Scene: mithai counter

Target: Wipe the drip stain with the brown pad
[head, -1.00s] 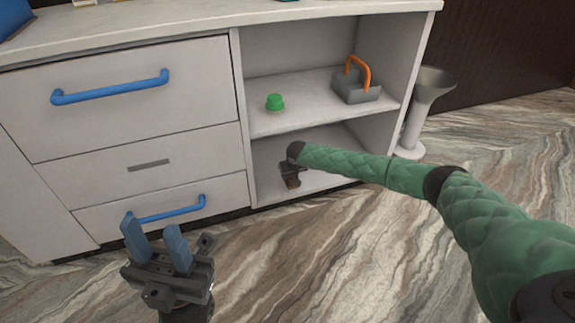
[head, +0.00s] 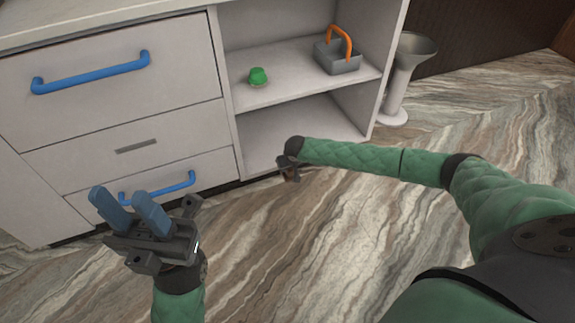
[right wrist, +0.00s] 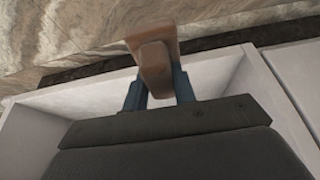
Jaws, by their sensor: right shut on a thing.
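The brown pad (right wrist: 155,60) is between the two blue fingers of my right gripper (right wrist: 160,85) in the right wrist view, and the gripper is shut on it. In the head view my right gripper (head: 288,170) is small and partly hidden by its own wrist, at the front edge of the cabinet's lower shelf. My left gripper (head: 133,210) is open and empty in front of the bottom drawer. I cannot make out a drip stain in either view.
The cabinet (head: 230,110) has drawers with blue handles (head: 92,72) at left and open shelves at right. A green object (head: 258,77) and a grey caddy with an orange handle (head: 338,58) stand on the upper shelf. A grey pedestal bin (head: 400,85) stands beside it. The marbled floor is clear.

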